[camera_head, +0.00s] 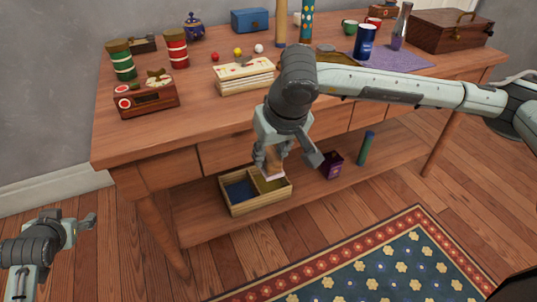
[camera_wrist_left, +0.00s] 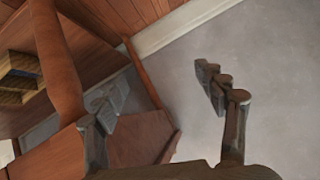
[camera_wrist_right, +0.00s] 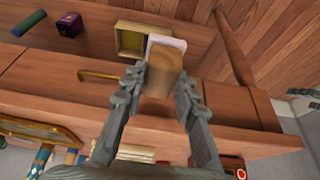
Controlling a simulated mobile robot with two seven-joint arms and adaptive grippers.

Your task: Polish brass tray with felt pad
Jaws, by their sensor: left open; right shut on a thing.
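My right gripper (camera_head: 287,161) is shut on the felt pad, a tan block with a white underside. The pad (camera_head: 273,172) shows more clearly in the right wrist view (camera_wrist_right: 164,76), between the fingers. It is over or close to the right part of a divided wooden box (camera_head: 226,205) on the lower shelf; I cannot tell whether they touch. A brass-coloured tray (camera_head: 338,57) lies on the tabletop, partly hidden behind my right arm. What seems its rim (camera_wrist_right: 35,127) shows in the right wrist view. My left gripper (camera_head: 78,224) is open and empty, left of the table.
A purple box (camera_head: 332,166) and a green cylinder (camera_head: 365,148) are on the lower shelf. The table's front edge overhangs that shelf.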

